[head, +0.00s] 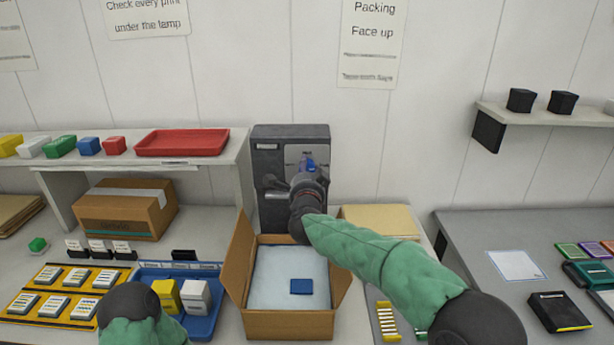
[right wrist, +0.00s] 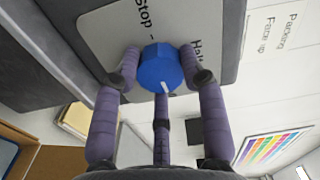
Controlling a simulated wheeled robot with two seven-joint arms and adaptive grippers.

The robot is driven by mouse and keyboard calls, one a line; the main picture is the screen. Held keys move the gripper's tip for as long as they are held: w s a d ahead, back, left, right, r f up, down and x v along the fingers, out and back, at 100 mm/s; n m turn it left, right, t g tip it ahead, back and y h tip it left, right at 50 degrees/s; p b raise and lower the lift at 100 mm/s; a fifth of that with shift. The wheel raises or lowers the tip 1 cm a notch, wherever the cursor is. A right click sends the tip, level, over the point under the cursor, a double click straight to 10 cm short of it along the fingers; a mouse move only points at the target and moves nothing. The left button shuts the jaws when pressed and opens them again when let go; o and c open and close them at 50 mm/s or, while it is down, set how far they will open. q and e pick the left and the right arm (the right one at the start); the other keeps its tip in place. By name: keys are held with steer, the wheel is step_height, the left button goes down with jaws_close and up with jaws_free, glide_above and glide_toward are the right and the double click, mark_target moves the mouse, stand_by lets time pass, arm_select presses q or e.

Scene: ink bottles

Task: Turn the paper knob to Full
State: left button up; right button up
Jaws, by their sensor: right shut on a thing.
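The paper knob (right wrist: 160,68) is blue with a white mark at its lower edge in the right wrist view. It sits on a pale panel (right wrist: 108,38) with "Stop" printed above it and "Half" to its right in that view; no "Full" word shows. The mark points away from "Stop". My right gripper (right wrist: 160,70) has a finger on each side of the knob and is shut on it. In the head view my right gripper (head: 309,178) covers most of the knob on the dark grey machine (head: 265,150). My left gripper is not in view.
An open cardboard box (head: 288,325) with a blue item inside stands below the machine. A blue tray (head: 205,325) with bottle boxes is left of it. A shelf with a red tray (head: 182,142) is at left. A side table (head: 500,225) stands at right.

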steer(key=shift+m, duration=0.6)
steer(key=o, duration=1.1)
steer(key=shift+o, duration=0.2)
steer(key=shift+s, duration=0.1)
steer(key=s, duration=1.1)
steer(key=shift+s, duration=0.4)
